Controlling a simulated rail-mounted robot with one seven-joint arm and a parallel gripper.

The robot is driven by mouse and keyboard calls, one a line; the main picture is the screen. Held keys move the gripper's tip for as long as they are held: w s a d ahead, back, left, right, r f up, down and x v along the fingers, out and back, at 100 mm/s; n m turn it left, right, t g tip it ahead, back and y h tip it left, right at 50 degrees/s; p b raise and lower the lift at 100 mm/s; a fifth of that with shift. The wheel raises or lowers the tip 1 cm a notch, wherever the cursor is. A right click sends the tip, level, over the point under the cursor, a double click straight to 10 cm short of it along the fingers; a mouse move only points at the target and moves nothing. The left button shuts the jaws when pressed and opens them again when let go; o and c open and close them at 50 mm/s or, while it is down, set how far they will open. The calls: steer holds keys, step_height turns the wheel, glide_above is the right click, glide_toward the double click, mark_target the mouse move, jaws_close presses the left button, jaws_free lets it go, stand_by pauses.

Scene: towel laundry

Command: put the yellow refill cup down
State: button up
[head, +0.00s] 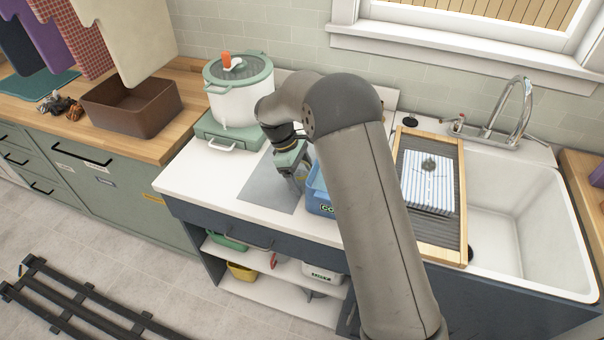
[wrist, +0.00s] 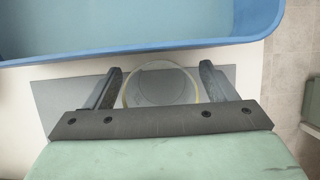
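In the wrist view, the refill cup (wrist: 161,88) is a clear round cup with a thin yellow rim. It sits between the two fingers of my gripper (wrist: 161,80), whose tips appear to close against its sides. In the head view my gripper (head: 291,172) points down low over the grey mat (head: 262,190) on the white counter; the cup cannot be made out there. The mat shows behind and around the cup in the wrist view. Whether the cup's base touches the mat is hidden.
A blue tub (head: 318,190) stands close beside my gripper. A white pot (head: 238,98) with a green lid stands on a green cooker (head: 228,135) behind. A wooden-framed rack (head: 462,210) with a striped cloth (head: 428,182) and a sink (head: 525,220) lie right. The counter's front left is clear.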

steer(key=b+v, duration=0.1)
steer(key=v, duration=1.1)
steer(key=shift+r+b, duration=0.3)
steer(key=shift+b, duration=0.1)
steer(key=s+d+r+m+y, duration=0.1)
steer(key=s+d+m, duration=0.3)
steer(key=s+d, duration=0.4)
steer(key=s+d+r+m+t+y, duration=0.1)
steer(key=s+d+m, duration=0.4)
steer(key=s, duration=0.9)
step_height(320, 180, up, 3)
steer(key=d+y, duration=0.1)
steer(key=d, duration=0.1)
steer(key=shift+d+m+t, duration=0.3)
steer(key=shift+d, duration=0.1)
steer(key=shift+o, duration=0.5)
steer(key=s+d+f+m+t+y, duration=0.1)
steer(key=s+f+m, duration=0.3)
steer(key=s, duration=0.7)
steer(key=shift+s+d+f+m, duration=0.15)
steer(key=shift+d+f+m, duration=0.2)
steer(key=shift+d, duration=0.35)
